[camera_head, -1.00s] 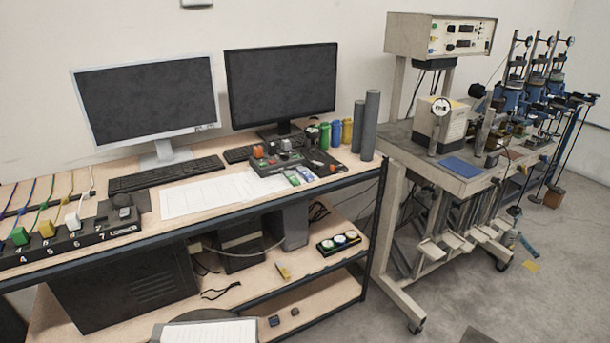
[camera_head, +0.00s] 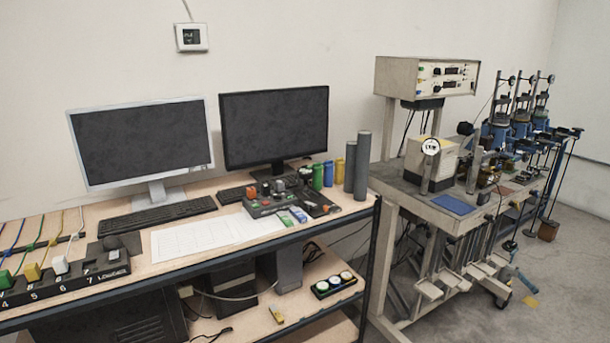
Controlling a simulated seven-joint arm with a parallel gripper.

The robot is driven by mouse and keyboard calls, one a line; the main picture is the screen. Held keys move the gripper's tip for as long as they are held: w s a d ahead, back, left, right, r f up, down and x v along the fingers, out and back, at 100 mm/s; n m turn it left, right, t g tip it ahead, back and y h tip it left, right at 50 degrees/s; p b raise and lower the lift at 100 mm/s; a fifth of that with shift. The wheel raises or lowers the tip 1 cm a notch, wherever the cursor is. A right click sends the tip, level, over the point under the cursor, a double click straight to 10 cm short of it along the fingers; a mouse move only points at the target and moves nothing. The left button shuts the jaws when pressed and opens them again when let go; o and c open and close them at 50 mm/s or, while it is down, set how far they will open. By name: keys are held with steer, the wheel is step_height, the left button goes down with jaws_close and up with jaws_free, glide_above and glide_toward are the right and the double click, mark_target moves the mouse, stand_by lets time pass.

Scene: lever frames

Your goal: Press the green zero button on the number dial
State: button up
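No number dial with a readable green zero button shows clearly. My gripper is not in view.
Two monitors (camera_head: 140,145) (camera_head: 275,128) and keyboards stand on the desk (camera_head: 150,262). White papers (camera_head: 205,240) lie in front. Grey cylinders (camera_head: 362,165) stand at its right end. A wheeled bench (camera_head: 400,195) with instruments is to the right. A small white unit (camera_head: 191,37) hangs on the wall.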

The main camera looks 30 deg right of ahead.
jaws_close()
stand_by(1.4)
